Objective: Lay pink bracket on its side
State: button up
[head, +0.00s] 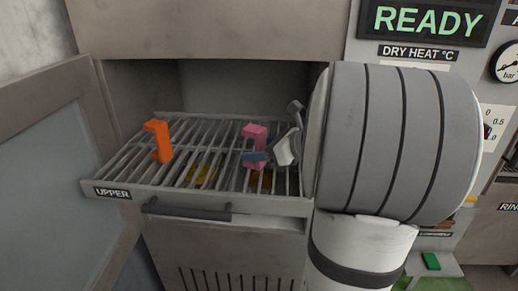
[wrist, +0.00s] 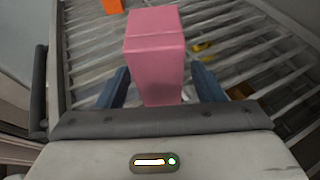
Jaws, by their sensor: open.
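The pink bracket (head: 255,131) stands upright on the slatted upper rack (head: 128,182), right of the middle. My gripper (head: 266,156) is at the bracket in the head view, and one finger hides part of its front. In the wrist view the pink bracket (wrist: 155,55) rises between the two blue fingers of my gripper (wrist: 160,88). The fingers are open, one on each side, with gaps visible. The bracket's lower end is hidden behind my gripper body.
An orange bracket (head: 158,141) stands on the rack's left side; its edge shows in the wrist view (wrist: 113,6). Yellow pieces (head: 203,175) show below the slats. The rack has a dark front handle (head: 187,211). An open door (head: 55,170) is at left. Rack space between the brackets is clear.

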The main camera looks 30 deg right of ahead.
jog(key=v, duration=0.7)
jog(key=shift+s+d+r, duration=0.15)
jog(key=shift+s+d, duration=0.1)
jog(key=shift+s, duration=0.05)
